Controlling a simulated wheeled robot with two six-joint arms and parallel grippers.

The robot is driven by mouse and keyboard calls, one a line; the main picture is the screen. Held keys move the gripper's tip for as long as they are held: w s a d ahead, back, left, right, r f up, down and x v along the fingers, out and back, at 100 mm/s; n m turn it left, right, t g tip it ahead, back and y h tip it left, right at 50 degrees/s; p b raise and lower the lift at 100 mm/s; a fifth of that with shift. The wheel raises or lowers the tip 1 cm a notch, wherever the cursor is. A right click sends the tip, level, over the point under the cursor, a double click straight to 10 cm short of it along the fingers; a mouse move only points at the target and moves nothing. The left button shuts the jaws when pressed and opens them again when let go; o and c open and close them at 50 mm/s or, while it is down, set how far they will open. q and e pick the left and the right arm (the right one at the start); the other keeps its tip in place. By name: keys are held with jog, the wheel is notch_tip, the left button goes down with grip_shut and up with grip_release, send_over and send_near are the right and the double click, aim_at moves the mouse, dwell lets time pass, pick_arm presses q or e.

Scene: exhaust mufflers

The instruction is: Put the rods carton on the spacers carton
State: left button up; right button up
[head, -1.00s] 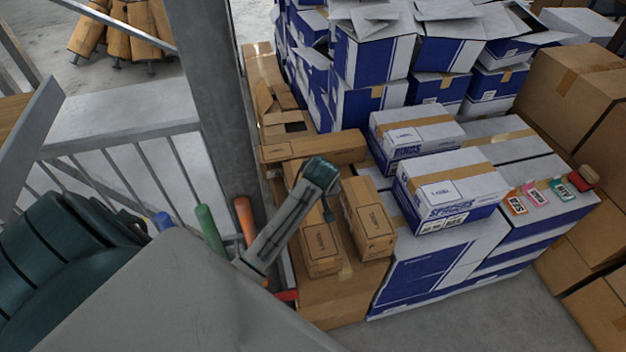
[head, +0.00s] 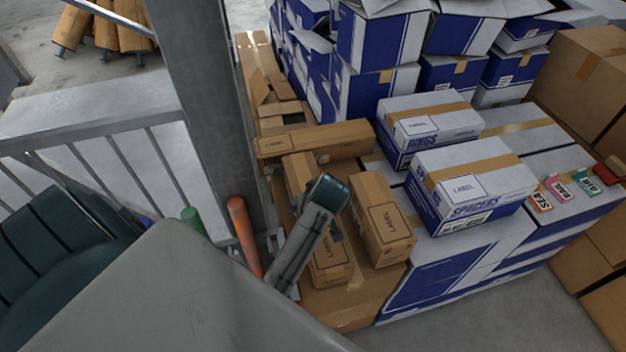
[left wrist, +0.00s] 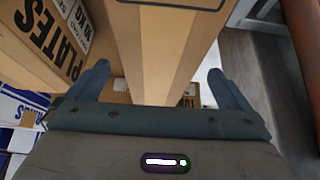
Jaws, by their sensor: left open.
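The spacers carton (head: 515,178), white and blue with a tape strip and a label, sits on white-blue boxes at the right. My left gripper (head: 333,218) is open above a long brown carton (head: 297,170), hiding its middle. In the left wrist view the open fingers (left wrist: 160,85) are on either side of a brown taped carton (left wrist: 155,45); I cannot tell whether they touch it. No rods lettering is readable on any carton. A brown carton marked PLATES (left wrist: 58,42) stands to its left in that view. My right gripper is not in view.
Another brown carton (head: 383,222) stands close to the right of the gripper. A rings carton (head: 425,125) lies behind the spacers carton. Small coloured tags (head: 563,190) lie to its right. A grey post (head: 215,110) and railing stand at the left.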

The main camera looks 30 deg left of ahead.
pick_arm(q)
jog(key=shift+w+a+f, duration=0.2)
jog(key=shift+a+f, duration=0.05)
jog(key=shift+f, duration=0.15)
jog(key=shift+w+a+f, duration=0.1)
jog(key=shift+a+f, duration=0.05)
jog(key=shift+f, duration=0.1)
jog(key=p+x, duration=0.1)
jog(key=x, duration=0.3)
jog(key=shift+f+p, duration=0.15)
jog(key=shift+p, duration=0.15)
jog(key=shift+w+a+f, duration=0.1)
jog(key=shift+a+f, duration=0.05)
jog(key=shift+f, duration=0.3)
jog(key=shift+r, duration=0.1)
jog(key=c, duration=1.4)
jog(key=shift+c, duration=0.8)
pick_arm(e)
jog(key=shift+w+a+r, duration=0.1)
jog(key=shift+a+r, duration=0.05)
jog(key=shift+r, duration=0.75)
